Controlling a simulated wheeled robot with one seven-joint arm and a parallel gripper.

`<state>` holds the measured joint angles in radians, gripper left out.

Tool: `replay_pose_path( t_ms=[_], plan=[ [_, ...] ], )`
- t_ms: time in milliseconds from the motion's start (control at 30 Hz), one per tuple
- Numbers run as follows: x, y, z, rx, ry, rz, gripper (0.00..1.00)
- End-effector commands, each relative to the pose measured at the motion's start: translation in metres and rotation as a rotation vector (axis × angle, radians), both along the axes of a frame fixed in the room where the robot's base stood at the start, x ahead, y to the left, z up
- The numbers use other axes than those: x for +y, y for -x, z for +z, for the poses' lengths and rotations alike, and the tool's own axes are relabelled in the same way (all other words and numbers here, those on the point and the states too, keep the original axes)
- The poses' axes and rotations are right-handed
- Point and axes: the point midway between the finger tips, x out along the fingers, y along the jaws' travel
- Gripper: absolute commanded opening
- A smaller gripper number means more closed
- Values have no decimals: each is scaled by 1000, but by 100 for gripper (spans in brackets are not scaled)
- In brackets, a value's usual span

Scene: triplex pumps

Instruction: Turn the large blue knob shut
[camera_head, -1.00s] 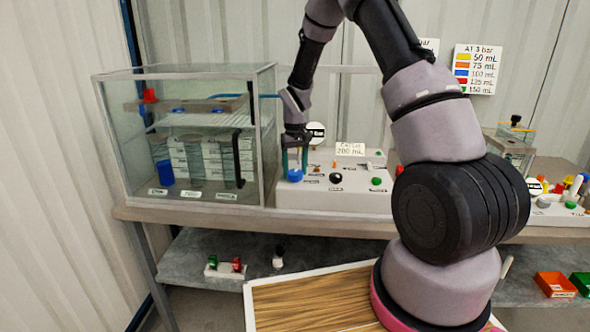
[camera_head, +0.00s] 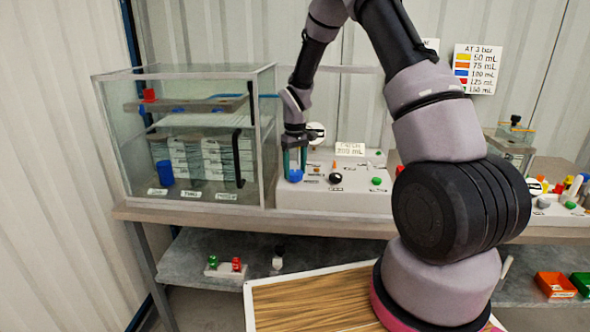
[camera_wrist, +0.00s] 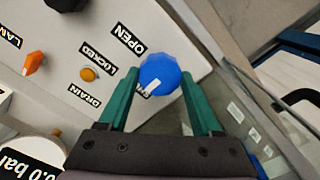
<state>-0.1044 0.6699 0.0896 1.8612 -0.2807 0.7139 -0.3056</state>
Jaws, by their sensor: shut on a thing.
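The large blue knob (camera_head: 296,175) is at the left end of the white panel, beside the glass tank. In the wrist view the knob (camera_wrist: 160,74) sits between the green fingers of my gripper (camera_wrist: 160,78), which are shut on its sides. A white mark on the knob points down and left, towards a label that is mostly hidden by the knob and a finger. The OPEN label (camera_wrist: 130,38) lies up and left of the knob. My gripper (camera_head: 295,163) reaches the knob from above in the head view.
The glass tank (camera_head: 190,135) stands close left of my gripper. An orange knob (camera_wrist: 34,62), a small orange button (camera_wrist: 88,74) and a round white gauge (camera_wrist: 35,155) are nearby on the panel. A black knob (camera_head: 336,178) and a green knob (camera_head: 376,181) are to the right.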

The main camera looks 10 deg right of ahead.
Motion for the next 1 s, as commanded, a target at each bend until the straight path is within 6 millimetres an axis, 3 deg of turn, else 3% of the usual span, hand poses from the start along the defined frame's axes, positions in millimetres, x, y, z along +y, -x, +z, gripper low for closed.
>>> replay_pose_path(
  t_ms=[33, 100, 467, 1000],
  plan=[
    [0, -1, 1, -3, 0, 2, 77],
    [0, -1, 1, -3, 0, 2, 96],
    [0, -1, 4, -2, 0, 0, 96],
    [0, -1, 96, -4, 0, 1, 96]
  ],
)
